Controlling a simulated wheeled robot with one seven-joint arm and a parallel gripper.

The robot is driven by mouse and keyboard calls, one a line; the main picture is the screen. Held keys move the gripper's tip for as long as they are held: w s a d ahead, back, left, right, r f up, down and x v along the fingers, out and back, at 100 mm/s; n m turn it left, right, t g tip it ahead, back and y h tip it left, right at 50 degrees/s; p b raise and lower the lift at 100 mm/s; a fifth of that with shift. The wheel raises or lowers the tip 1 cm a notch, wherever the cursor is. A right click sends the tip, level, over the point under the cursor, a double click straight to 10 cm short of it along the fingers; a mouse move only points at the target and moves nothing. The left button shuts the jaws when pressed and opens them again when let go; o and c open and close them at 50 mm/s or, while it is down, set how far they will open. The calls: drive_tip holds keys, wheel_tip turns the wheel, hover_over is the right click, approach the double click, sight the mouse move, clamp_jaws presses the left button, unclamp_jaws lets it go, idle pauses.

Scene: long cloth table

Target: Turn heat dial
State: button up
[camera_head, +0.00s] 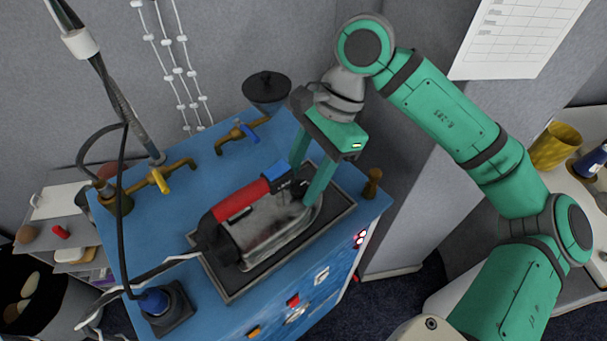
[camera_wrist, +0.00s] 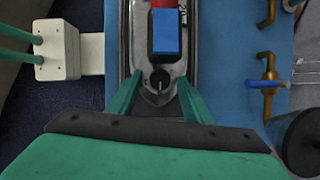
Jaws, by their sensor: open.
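A clothes iron (camera_head: 275,232) with a red handle (camera_head: 240,199) and a blue block (camera_head: 276,172) on the handle's front lies on a dark-rimmed tray (camera_head: 230,294). A small round black dial (camera_wrist: 160,80) with a pale pointer line sits on the iron's metal top, just beyond the blue block (camera_wrist: 165,32) in the wrist view. My gripper (camera_head: 301,186) is open, its green fingers pointing down over that end of the iron. In the wrist view my gripper (camera_wrist: 158,82) has one fingertip on each side of the dial, with visible gaps. Contact is unclear.
The blue cabinet (camera_head: 185,190) bears brass taps (camera_head: 160,181), a black bowl (camera_head: 266,88) and a small brass post (camera_head: 373,182) near my gripper. A dark cable hangs over its left side. A blue-topped black object (camera_head: 155,302) stands at the front left corner.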

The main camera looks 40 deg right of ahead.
drive_tip(key=shift+w, duration=0.1)
drive_tip(key=shift+c, duration=0.3)
drive_tip(key=c, duration=0.6)
drive_tip(key=shift+d, duration=0.1)
drive_tip(key=c, duration=0.4)
drive_tip(key=m, duration=0.1)
drive_tip(key=m+t, duration=0.1)
drive_tip(key=m, duration=0.1)
drive_tip(key=shift+s+h, duration=0.3)
drive_tip(key=shift+s, duration=0.05)
drive_tip(key=m, duration=0.2)
drive_tip(key=m+t+h, duration=0.1)
drive_tip(key=m, duration=0.1)
drive_tip(key=m+t, duration=0.1)
drive_tip(key=m, duration=0.1)
drive_tip(key=shift+s+a, duration=0.1)
drive_tip(key=shift+a, duration=0.2)
drive_tip(key=shift+m, duration=0.3)
